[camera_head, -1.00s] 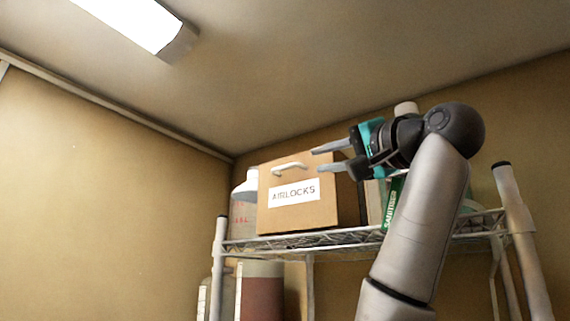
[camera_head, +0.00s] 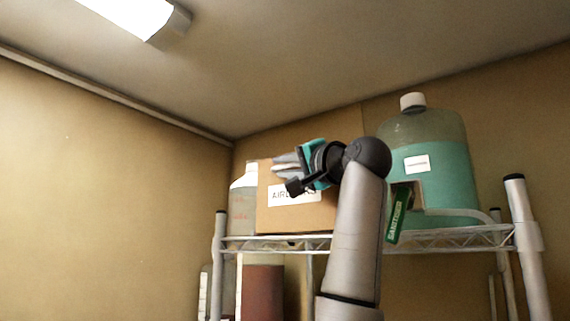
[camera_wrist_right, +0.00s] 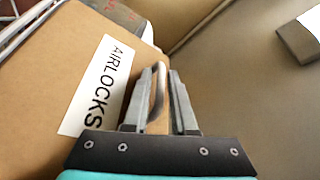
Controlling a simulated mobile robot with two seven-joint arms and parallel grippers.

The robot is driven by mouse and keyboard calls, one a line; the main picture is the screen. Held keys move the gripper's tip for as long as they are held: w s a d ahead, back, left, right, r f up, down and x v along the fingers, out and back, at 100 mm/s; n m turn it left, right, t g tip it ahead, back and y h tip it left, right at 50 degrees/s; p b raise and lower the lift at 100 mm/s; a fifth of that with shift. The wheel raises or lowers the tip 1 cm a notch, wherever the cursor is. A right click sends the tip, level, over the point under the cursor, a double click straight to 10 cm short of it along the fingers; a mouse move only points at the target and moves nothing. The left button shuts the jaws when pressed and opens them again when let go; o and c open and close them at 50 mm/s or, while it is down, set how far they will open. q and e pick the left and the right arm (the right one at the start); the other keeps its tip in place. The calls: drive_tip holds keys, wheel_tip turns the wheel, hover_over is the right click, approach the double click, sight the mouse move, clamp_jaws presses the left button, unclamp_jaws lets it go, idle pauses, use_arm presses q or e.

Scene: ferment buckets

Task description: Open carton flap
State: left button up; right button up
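The carton (camera_head: 310,219) is a brown cardboard box on the wire shelf, with a white AIRLOCKS label partly covered by my arm. In the right wrist view its front (camera_wrist_right: 45,85) and label (camera_wrist_right: 98,88) fill the left side. My right gripper (camera_head: 279,166) is in front of the upper part of the carton and hides the handle in the head view. In the right wrist view the gripper (camera_wrist_right: 162,75) has its fingers apart, and the pale loop handle (camera_wrist_right: 158,88) shows between them, close to the left finger. I cannot tell whether they touch. My left gripper is not in view.
Shelf posts (camera_head: 525,225) flank the wire shelf (camera_head: 465,237).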

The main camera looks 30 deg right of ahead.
clamp_jaws()
idle(1.4)
